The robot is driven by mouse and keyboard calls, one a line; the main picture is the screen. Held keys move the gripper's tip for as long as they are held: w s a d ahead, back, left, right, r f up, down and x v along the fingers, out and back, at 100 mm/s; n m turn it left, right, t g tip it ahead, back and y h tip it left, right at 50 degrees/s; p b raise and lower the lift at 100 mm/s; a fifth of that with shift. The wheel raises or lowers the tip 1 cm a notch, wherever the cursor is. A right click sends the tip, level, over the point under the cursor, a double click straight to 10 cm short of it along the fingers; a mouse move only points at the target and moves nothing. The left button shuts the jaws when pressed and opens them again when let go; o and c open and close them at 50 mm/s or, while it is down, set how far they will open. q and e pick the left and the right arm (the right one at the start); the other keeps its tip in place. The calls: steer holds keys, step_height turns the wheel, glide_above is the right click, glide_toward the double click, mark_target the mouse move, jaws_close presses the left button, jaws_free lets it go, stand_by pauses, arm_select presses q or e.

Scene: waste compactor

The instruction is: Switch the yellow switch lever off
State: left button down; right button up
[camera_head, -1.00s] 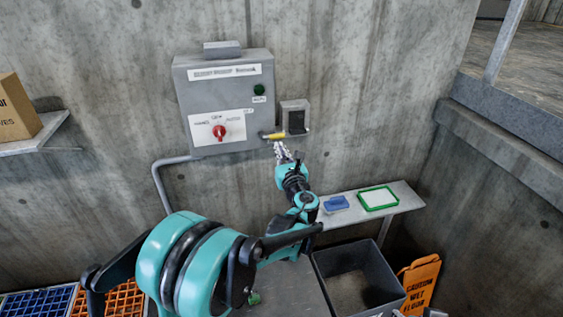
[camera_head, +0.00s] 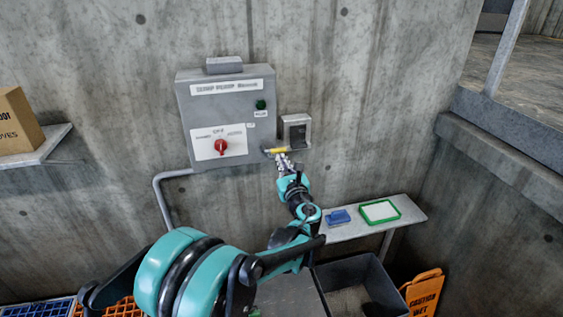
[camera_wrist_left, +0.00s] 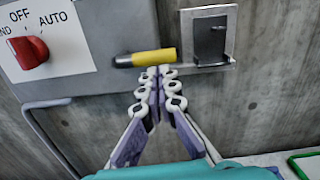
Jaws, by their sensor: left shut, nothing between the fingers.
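The yellow switch lever (camera_head: 276,150) sticks out sideways at the lower right of the grey control box (camera_head: 186,105), beside a small grey switch housing (camera_head: 307,130). In the left wrist view the lever (camera_wrist_left: 153,58) lies roughly level, its yellow grip to the right. My left gripper (camera_head: 283,157) is shut and empty. In the left wrist view its fingertips (camera_wrist_left: 159,70) are together just below the yellow grip; I cannot tell whether they touch it. My right gripper is not in view.
A red rotary knob (camera_head: 221,146) sits on the box front. Below right, a shelf (camera_head: 412,214) holds a blue item (camera_head: 338,217) and a green frame (camera_head: 365,206). A grey bin (camera_head: 324,281) and an orange wet-floor sign (camera_head: 424,290) stand lower. A box (camera_head: 15,120) sits on the left shelf.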

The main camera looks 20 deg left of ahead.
mark_target(282, 149)
arm_select(q)
steer(key=shift+d+r+n, duration=0.1)
steer(key=shift+r+n, duration=0.1)
steer(key=shift+n, duration=0.2)
steer(key=r+n+p, duration=0.1)
steer(key=n+p, duration=0.1)
steer(key=n, duration=0.1)
steer(key=shift+w+d+r+n, duration=0.1)
steer(key=shift+w+r+n, duration=0.05)
steer(key=shift+r+n, duration=0.2)
steer(key=r+n+p, duration=0.1)
steer(key=n, duration=0.1)
steer(key=r+n+p, duration=0.1)
steer(key=n, duration=0.1)
steer(key=shift+a+n+g, duration=0.2)
steer(key=shift+n+g, duration=0.1)
steer(key=shift+n, duration=0.05)
steer(key=r+n, duration=0.1)
steer(key=n, duration=0.1)
steer(key=s+a+n+p, duration=0.1)
steer(key=n, duration=0.2)
steer(key=a+r+n+p, duration=0.1)
steer(key=n, duration=0.1)
steer(key=shift+s+r, duration=0.3)
steer(key=shift+a, duration=0.2)
steer(key=shift+d, duration=0.1)
